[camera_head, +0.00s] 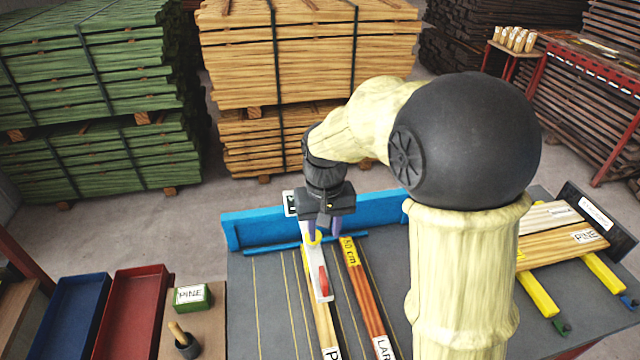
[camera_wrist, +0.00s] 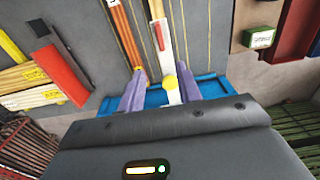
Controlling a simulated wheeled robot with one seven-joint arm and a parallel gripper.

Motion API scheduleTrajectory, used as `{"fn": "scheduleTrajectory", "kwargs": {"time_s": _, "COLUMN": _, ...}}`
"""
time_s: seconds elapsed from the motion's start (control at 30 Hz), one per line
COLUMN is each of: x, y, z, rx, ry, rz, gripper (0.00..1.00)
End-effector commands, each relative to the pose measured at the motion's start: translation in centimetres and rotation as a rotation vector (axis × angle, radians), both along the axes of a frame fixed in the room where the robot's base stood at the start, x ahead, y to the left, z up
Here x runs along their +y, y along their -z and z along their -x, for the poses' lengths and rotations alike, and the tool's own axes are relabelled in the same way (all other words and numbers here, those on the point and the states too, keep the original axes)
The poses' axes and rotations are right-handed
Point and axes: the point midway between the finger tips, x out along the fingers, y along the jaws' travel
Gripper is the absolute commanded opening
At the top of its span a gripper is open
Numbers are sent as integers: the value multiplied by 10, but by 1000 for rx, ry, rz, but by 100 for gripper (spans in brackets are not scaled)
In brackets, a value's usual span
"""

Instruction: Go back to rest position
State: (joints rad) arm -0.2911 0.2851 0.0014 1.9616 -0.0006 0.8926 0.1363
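My gripper (camera_head: 322,228) is over the far end of the grey worktable (camera_head: 270,335), near its blue back fence (camera_head: 375,212). In the wrist view its two purple fingers (camera_wrist: 160,92) stand apart, so it is open. A white tool with a red part (camera_head: 322,275) lies along a pine board (camera_head: 325,325). The tool's yellow knob (camera_wrist: 170,82) shows between the fingers, with gaps beside it. I cannot tell how far the fingertips are above the tool.
A reddish board marked in centimetres (camera_head: 368,300) lies beside the pine one. Pine boards (camera_head: 560,246) lie on yellow supports at the right. Blue (camera_head: 70,310) and red (camera_head: 132,310) trays, a green PINE box (camera_head: 191,297) and a stamp (camera_head: 184,340) are at the left.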

Motion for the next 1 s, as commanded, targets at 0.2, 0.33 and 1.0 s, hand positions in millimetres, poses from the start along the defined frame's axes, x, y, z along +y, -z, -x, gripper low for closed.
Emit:
{"fn": "scheduleTrajectory", "kwargs": {"time_s": 0.2, "x": -8, "y": 2, "z": 4, "rx": -11, "ry": 10, "rz": -3, "gripper": 35}}
{"fn": "scheduleTrajectory", "kwargs": {"time_s": 0.33, "x": -32, "y": 9, "z": 18, "rx": -45, "ry": 38, "rz": -11, "gripper": 35}}
{"fn": "scheduleTrajectory", "kwargs": {"time_s": 1.0, "x": -119, "y": 43, "z": 108, "rx": -230, "ry": 156, "rz": -17, "gripper": 35}}
